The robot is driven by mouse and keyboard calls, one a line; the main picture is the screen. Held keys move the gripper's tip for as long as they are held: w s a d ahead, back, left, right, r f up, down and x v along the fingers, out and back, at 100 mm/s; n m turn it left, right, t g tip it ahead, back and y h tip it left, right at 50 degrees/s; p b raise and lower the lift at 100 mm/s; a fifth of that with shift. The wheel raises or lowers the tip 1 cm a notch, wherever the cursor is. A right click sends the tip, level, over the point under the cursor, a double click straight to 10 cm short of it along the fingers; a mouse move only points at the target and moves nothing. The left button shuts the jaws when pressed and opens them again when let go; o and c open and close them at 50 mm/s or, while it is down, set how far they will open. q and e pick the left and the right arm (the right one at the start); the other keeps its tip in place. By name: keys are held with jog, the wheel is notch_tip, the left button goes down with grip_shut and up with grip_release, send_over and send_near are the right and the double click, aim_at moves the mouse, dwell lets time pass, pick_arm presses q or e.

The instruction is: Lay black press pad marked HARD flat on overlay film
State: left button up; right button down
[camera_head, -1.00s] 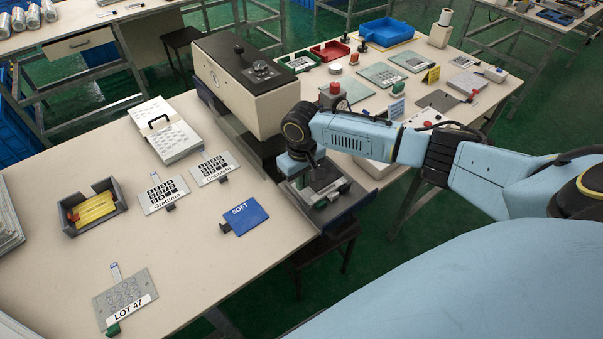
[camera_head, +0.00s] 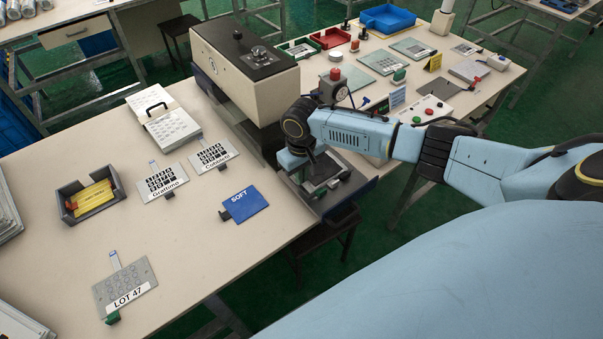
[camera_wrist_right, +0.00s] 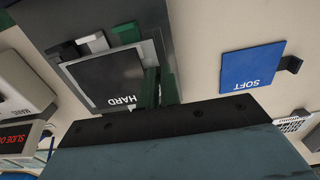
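The black press pad marked HARD (camera_wrist_right: 108,82) lies face up in the right wrist view, over a grey plate (camera_wrist_right: 157,48) whose border shows around it. I cannot tell whether the pad touches what is under it. My right gripper (camera_wrist_right: 160,88) has its two green fingers close together at the pad's right edge, seemingly on its hidden tab. In the head view, my right gripper (camera_head: 312,165) is over the sliding tray (camera_head: 350,198) of the press. The film under the pad is mostly hidden. My left gripper is out of view.
The blue SOFT pad (camera_head: 245,204) lies on the table left of the tray. Films labelled Graffimo (camera_head: 163,182) and Cobbold (camera_head: 213,154), a LOT 47 plate (camera_head: 126,288) and a dark bin (camera_head: 91,197) lie farther left. The cream press (camera_head: 245,70) stands behind.

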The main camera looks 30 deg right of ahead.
jog(key=shift+f, duration=0.4)
jog(key=c, duration=1.5)
grip_release()
jog(key=shift+c, duration=0.2)
notch_tip(320, 180, up, 13)
jog(key=p, duration=0.1)
jog(key=shift+r, duration=0.2)
